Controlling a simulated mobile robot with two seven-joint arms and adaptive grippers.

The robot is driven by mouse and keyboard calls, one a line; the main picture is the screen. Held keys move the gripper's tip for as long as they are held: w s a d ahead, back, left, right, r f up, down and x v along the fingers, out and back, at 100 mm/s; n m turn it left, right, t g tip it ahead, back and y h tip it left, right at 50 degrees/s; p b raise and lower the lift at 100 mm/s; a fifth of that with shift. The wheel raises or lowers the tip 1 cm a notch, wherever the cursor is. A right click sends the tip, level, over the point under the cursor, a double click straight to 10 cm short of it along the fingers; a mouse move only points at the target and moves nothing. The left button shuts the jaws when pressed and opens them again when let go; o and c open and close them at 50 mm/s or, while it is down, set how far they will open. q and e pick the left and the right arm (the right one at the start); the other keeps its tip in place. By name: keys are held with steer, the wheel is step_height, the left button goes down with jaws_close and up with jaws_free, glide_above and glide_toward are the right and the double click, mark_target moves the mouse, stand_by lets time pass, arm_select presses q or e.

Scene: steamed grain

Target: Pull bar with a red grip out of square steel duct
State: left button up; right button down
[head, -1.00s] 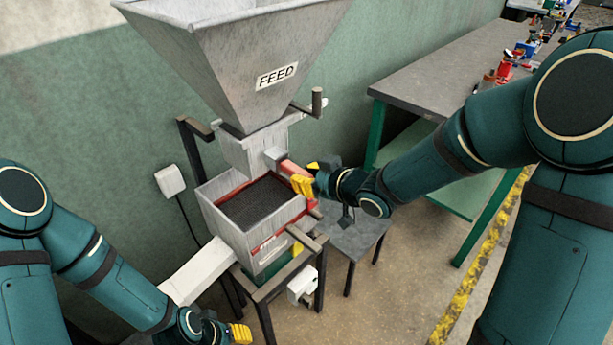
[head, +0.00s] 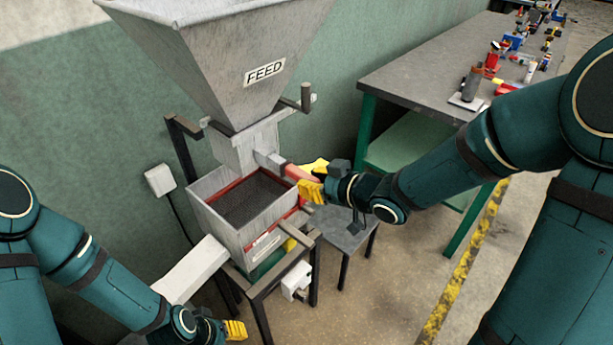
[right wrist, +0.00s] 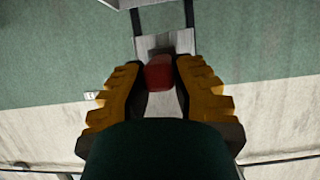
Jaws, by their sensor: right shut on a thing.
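The square steel duct (head: 237,152) hangs below the grey hopper marked FEED (head: 212,62). The bar with a red grip (head: 296,174) sticks out of the duct's right side; a short grey length shows between duct and grip. My right gripper (head: 309,183) is shut on the red grip, its yellow fingers around the outer end. In the right wrist view the red grip (right wrist: 159,74) sits between the two yellow fingers, with the steel duct behind it. My left gripper (head: 237,330) is low at the bottom, empty and away from the duct; its finger gap is not clear.
A sieve box with dark mesh (head: 251,197) stands under the duct on a dark frame, with a white chute (head: 190,271) at left. A small grey table (head: 343,229) stands to the right. A workbench (head: 420,82) with tools is farther right.

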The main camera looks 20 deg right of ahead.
steer(key=shift+s+d+p, duration=0.15)
steer(key=shift+s+d, duration=0.35)
steer(key=shift+s, duration=0.25)
steer(key=shift+s+d+p, duration=0.1)
steer(key=shift+s+d, duration=0.4)
steer(key=shift+s, duration=0.25)
steer(key=shift+s+d+p, duration=0.15)
steer(key=shift+s+d, duration=0.35)
steer(key=shift+s, duration=0.25)
steer(key=c, duration=0.9)
jaws_free()
steer(key=shift+o, duration=0.2)
steer(key=shift+r, duration=0.1)
